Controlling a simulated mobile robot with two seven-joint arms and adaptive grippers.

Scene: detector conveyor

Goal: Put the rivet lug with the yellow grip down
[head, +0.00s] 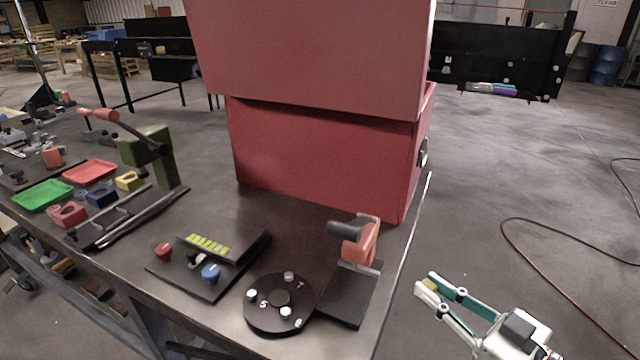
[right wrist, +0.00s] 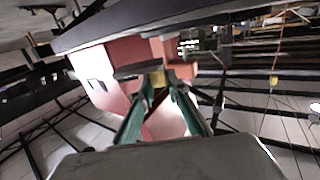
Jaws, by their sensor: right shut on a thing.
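My right gripper (head: 428,284) is off the bench's right edge, over the floor. It is shut on the rivet lug (head: 430,285), of which only a small yellow-brown piece shows between the fingertips. In the right wrist view the yellow grip (right wrist: 158,80) shows between the green fingers of the same gripper (right wrist: 160,86); the rest of the lug cannot be made out. My left gripper is not in view.
A black round plate (head: 263,318) with several white knobs and an orange-and-black press (head: 358,245) stand near the bench's right edge. A large red box (head: 320,150) is behind them. A button panel (head: 225,275), a green tray (head: 43,196) and a red tray (head: 90,173) are further left.

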